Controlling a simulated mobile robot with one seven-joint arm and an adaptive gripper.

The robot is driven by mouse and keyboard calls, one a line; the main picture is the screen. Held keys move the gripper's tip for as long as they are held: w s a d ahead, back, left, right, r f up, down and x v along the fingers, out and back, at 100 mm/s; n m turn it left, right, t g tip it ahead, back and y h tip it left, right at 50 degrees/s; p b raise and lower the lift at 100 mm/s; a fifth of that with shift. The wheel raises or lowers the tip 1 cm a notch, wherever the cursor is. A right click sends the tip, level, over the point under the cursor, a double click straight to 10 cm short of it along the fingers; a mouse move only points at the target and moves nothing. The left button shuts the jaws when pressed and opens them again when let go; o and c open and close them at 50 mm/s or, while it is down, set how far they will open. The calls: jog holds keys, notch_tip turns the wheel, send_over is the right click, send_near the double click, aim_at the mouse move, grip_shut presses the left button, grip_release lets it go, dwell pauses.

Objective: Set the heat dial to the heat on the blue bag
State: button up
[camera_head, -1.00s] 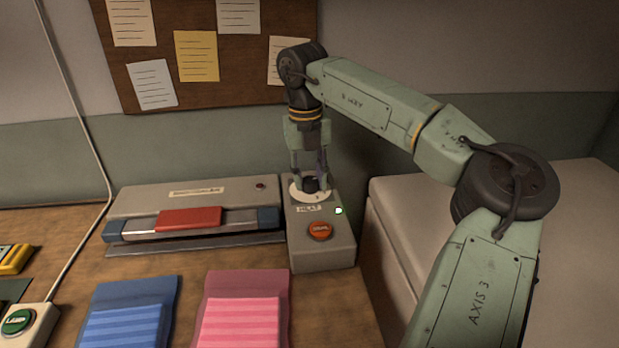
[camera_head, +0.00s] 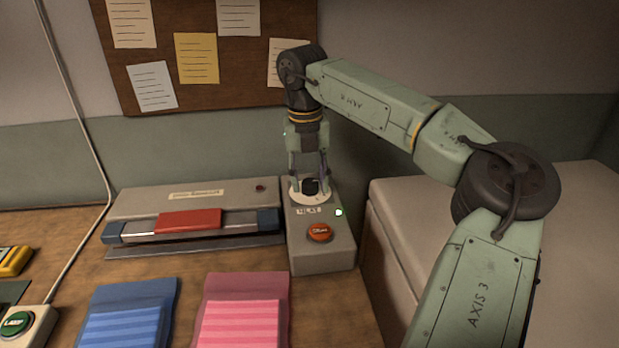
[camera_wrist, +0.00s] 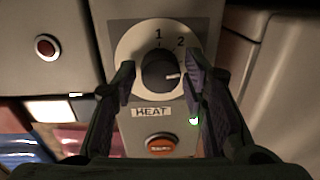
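The heat dial is a black round knob (camera_wrist: 161,70) on a white disc above a "HEAT" label, on a grey control box (camera_head: 322,252). In the wrist view, "1" and "2" show at the disc's top. The knob's white mark points right and slightly down, past "2"; any number there is hidden by a finger. My gripper (camera_wrist: 158,82) is open, one finger on each side of the knob with gaps between. In the head view my gripper (camera_head: 308,178) points down over the dial. The blue bag (camera_head: 128,312) lies at the front left; no heat marking is readable on it.
A heat sealer with a red bar (camera_head: 188,220) stands left of the control box. An orange button (camera_head: 320,232) and a lit green lamp (camera_head: 338,212) are on the box. A pink bag (camera_head: 242,310) lies beside the blue one. A pale large box (camera_head: 400,225) stands right.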

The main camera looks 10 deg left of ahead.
aim_at(307, 182)
jog(key=shift+o, duration=0.9)
notch_tip(307, 182, up, 12)
jog(key=shift+a, duration=0.3)
jog(key=shift+s, duration=0.1)
